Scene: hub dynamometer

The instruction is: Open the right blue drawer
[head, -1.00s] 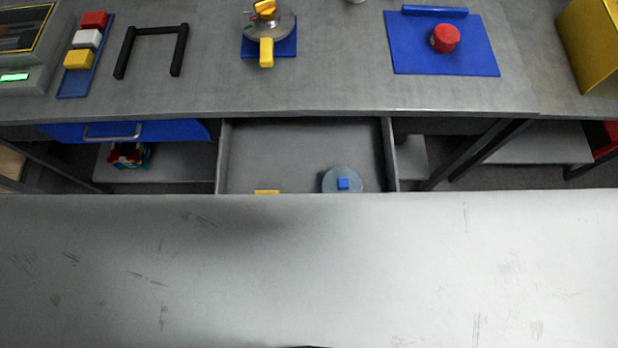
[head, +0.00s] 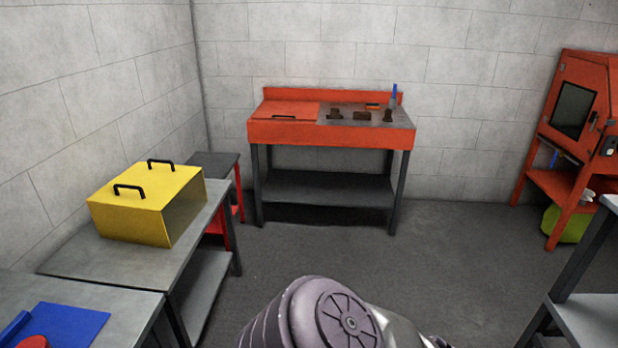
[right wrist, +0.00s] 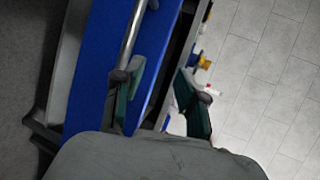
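In the right wrist view a blue drawer front (right wrist: 90,85) runs diagonally, with a silver bar handle (right wrist: 131,38) on it. My right gripper (right wrist: 160,100) is open, its two dark green-padded fingers apart. One finger is by the end of the handle, the other on the far side of the blue panel; I cannot tell whether either touches. A dark gap lies between the blue panel and the pale bench edge. The head view is turned away, so it shows neither the drawer nor my left gripper.
In the head view a yellow box (head: 140,205) with two black handles stands on a grey table (head: 90,262) at left. A blue mat (head: 75,325) lies at lower left. A red workbench (head: 290,133) stands by the back wall. The middle floor (head: 300,245) is clear.

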